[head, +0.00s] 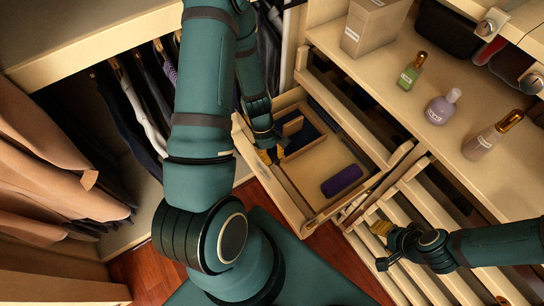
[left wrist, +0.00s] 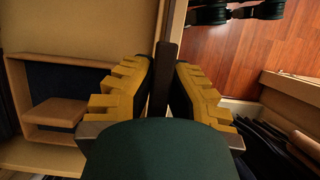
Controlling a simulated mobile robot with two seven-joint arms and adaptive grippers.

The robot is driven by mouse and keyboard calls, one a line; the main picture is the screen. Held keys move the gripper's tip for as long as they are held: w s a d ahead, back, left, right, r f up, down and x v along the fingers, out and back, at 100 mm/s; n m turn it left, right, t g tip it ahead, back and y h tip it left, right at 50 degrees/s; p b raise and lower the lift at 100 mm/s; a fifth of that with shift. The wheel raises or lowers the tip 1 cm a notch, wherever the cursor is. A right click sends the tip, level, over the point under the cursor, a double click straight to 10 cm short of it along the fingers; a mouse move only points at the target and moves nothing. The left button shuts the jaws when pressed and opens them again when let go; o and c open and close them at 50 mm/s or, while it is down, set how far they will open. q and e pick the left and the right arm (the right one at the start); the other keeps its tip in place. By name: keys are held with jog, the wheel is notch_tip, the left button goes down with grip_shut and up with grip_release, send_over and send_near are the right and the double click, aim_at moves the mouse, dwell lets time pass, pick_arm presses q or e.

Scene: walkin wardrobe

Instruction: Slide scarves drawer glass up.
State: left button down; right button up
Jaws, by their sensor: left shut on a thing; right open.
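The open scarves drawer (head: 278,197) is pulled out in the middle of the head view. It holds a rolled purple scarf (head: 342,181) and dark-lined compartments with wooden dividers. My left gripper (head: 270,155) is at the drawer's front edge. In the left wrist view, the yellow fingers of this gripper (left wrist: 163,92) close on a dark bar (left wrist: 166,60) between the drawer inside and the floor. I cannot make out a separate glass pane. My right gripper (head: 382,246) is open and empty, in front of the slatted drawers at lower right.
A counter (head: 395,95) at right carries a green bottle (head: 411,72), a purple bottle (head: 442,107), a pink bottle (head: 492,135) and a box (head: 372,25). Clothes hang at left, with brown coats (head: 50,170) nearest. A strip of wooden floor (head: 155,270) is clear.

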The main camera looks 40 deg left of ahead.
pick_arm(q)
jog(key=shift+d, duration=0.1)
jog(key=c, duration=0.9)
grip_release()
jog(key=shift+c, duration=0.2)
jog(key=v, duration=1.2)
